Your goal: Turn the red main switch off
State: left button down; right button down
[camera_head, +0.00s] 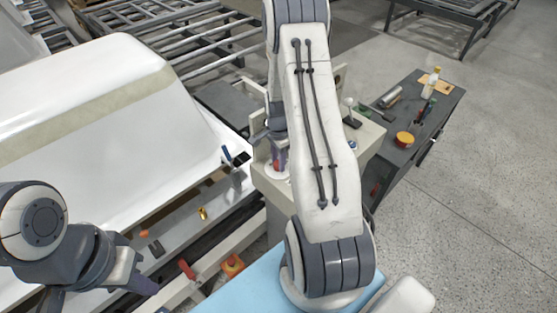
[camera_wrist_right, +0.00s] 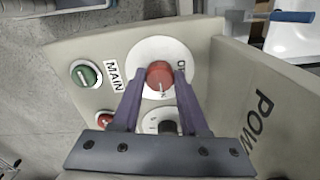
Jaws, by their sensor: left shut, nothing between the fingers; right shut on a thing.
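The red main switch (camera_wrist_right: 159,73) is a round red knob on a white round plate (camera_wrist_right: 139,52), with the word MAIN beside it, in the right wrist view. My right gripper (camera_wrist_right: 157,85) is shut on this knob, with one purple finger on each side. In the head view my right arm crosses the middle, and my right gripper (camera_head: 279,157) is at the beige control box (camera_head: 262,183), partly hidden by the arm. The fingers partly cover the plate's markings. My left gripper (camera_head: 146,287) is shut and empty at the lower left, away from the box.
A green knob (camera_wrist_right: 86,73), a red button (camera_wrist_right: 104,119) and a dark knob (camera_wrist_right: 168,127) sit near the main switch. A large white tub shell (camera_head: 90,110) fills the left. A dark bench (camera_head: 440,100) with tools stands at the right. Open floor lies beyond it.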

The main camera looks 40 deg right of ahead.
jog(key=n+b, duration=0.1)
jog(key=n, duration=0.3)
jog(key=shift+n, duration=0.3)
jog(key=n+b, duration=0.1)
jog(key=n, duration=0.3)
jog(key=shift+n, duration=0.3)
jog(key=n, duration=0.4)
jog(key=shift+d, duration=0.1)
jog(key=shift+n+b, duration=0.45)
jog(key=shift+n, duration=1.85)
jog(key=shift+r, duration=0.1)
jog(key=shift+c, duration=2.1)
grip_release()
jog(key=shift+s, duration=0.1)
